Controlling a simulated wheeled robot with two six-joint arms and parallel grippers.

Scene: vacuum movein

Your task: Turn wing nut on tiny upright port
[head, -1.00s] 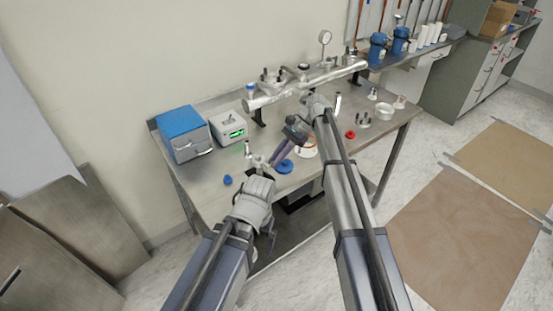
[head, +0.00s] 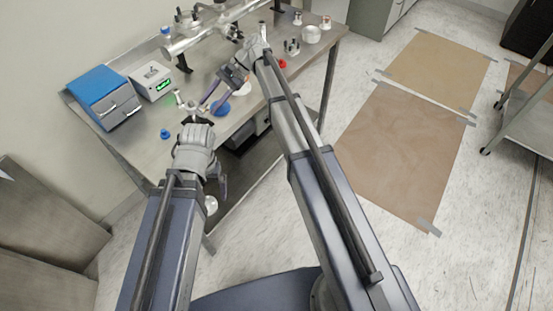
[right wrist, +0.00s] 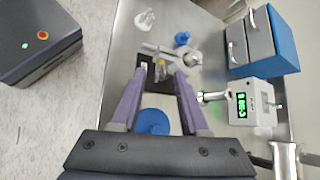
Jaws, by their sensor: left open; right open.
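A small metal port with a clamp-like fitting (head: 192,110) stands near the front edge of the bench; in the right wrist view the fitting (right wrist: 188,59) lies beyond the fingertips, beside a black plate (right wrist: 150,73). The wing nut is too small to tell apart. My right gripper (head: 208,102) is open, its purple fingers pointing down-left toward the port; in the right wrist view nothing is gripped between its fingers (right wrist: 155,82).
A blue disc (head: 223,110) and a blue cap (head: 165,133) lie near the port. A white display box (head: 152,80), a blue-topped drawer box (head: 104,100) and a metal manifold (head: 215,30) stand behind.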

